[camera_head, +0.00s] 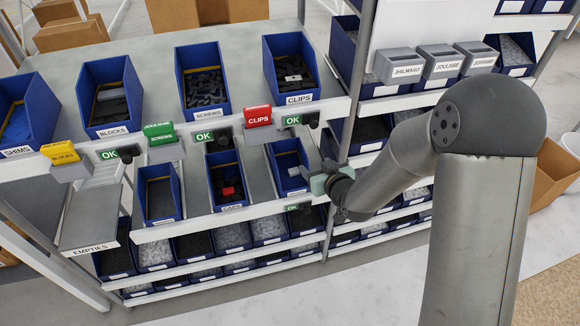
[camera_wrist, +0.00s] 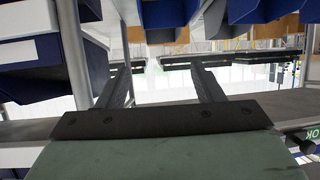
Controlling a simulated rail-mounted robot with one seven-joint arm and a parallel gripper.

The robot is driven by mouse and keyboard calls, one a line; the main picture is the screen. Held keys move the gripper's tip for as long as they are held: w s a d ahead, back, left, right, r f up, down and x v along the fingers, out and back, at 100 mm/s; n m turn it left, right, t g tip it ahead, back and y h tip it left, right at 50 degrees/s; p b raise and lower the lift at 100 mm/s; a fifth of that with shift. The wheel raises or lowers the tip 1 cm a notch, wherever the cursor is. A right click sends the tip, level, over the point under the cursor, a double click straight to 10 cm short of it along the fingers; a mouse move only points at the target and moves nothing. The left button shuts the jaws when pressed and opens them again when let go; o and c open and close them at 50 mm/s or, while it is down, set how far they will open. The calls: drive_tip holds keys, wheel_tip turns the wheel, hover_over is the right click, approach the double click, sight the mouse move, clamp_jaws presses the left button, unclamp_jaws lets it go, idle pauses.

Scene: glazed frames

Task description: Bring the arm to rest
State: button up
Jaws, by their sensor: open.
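My gripper (camera_head: 322,183) is at the end of my arm, close to the right end of the lower shelf, beside a blue bin with a grey item (camera_head: 290,165). In the wrist view my gripper (camera_wrist: 162,82) shows two dark fingers spread apart. Nothing is between them. The fingertips point into the space of the rack, with a metal post to their left. My arm reaches in from the right of the head view. The exact gap between the fingers and the nearest bin cannot be told.
Upper-shelf blue bins include a clips bin (camera_head: 290,75) and screws bin (camera_head: 202,80). A red clips card (camera_head: 258,116) and green screws card (camera_head: 160,133) stand below. Grey boxes (camera_head: 399,66) stand at right. A cardboard box (camera_head: 553,170) is behind my arm. Open floor (camera_head: 360,290) lies in front.

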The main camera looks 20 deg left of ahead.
drive_tip(key=s+d+r+m+g+h+p, duration=0.1)
drive_tip(key=s+d+r+h, duration=0.2)
drive_tip(key=d, duration=0.3)
drive_tip(key=s+d+r+m+g+h+p, duration=0.1)
drive_tip(key=s+d+r+m+g+h, duration=0.15)
drive_tip(key=d, duration=0.45)
drive_tip(key=s+d+r+m+h+p, duration=0.1)
drive_tip(key=s+d+r+h, duration=0.15)
drive_tip(key=d, duration=0.35)
drive_tip(key=s+d+r+m+g, duration=0.1)
drive_tip(key=s+d+r+g, duration=0.1)
drive_tip(key=s, duration=0.4)
drive_tip(key=s+d+r+m+g+p, duration=0.1)
drive_tip(key=s+d+r+g, duration=0.1)
drive_tip(key=s+d, duration=0.2)
drive_tip(key=s+d+r+m+g+p, duration=0.1)
drive_tip(key=s+d+r+g, duration=0.1)
drive_tip(key=s, duration=0.7)
drive_tip(key=shift+d+r+h, duration=0.25)
drive_tip(key=shift+d+h, duration=0.15)
drive_tip(key=shift+d, duration=0.05)
